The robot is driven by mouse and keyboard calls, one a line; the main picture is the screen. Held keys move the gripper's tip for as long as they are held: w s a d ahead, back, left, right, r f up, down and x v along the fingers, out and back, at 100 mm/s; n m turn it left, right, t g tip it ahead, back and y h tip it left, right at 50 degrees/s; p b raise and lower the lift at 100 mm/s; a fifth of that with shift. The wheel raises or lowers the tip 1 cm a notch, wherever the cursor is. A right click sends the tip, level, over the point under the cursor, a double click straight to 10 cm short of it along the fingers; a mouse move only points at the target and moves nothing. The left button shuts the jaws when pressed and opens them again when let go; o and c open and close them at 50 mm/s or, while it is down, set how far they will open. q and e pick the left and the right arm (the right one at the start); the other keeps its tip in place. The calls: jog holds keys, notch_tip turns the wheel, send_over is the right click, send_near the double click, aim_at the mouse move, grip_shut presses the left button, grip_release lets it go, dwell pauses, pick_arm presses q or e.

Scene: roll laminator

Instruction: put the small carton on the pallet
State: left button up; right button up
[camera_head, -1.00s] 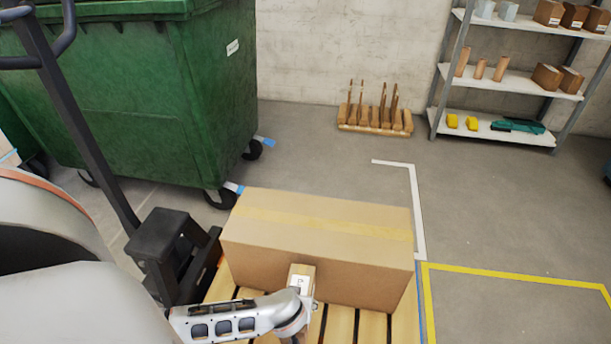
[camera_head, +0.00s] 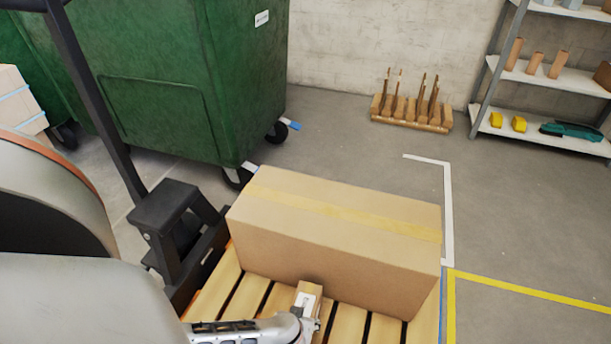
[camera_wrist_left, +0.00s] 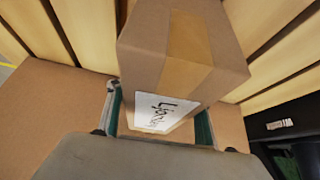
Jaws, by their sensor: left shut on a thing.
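The small carton (camera_head: 308,295), brown with a white label, is gripped by my left gripper (camera_head: 306,322) over the pallet, close to the near side of a large carton. In the left wrist view the small carton (camera_wrist_left: 190,45) sits between the two fingers of my left gripper (camera_wrist_left: 158,118), with tape and a handwritten label showing. The wooden pallet (camera_head: 243,292) has bare slats at the front and left. I cannot tell whether the small carton touches the slats. My right gripper is not in view.
The large taped carton (camera_head: 335,240) covers the pallet's far part. A black pallet truck (camera_head: 178,225) stands at its left. A green bin (camera_head: 180,85) is behind, a shelf (camera_head: 545,75) and wooden rack (camera_head: 412,112) farther back. Floor to the right is clear.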

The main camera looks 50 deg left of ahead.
pick_arm(q)
jog(key=shift+f, duration=0.45)
jog(key=shift+w+r, duration=0.1)
jog(key=shift+r, duration=0.15)
jog(key=shift+f, duration=0.15)
jog(key=o, duration=1.6)
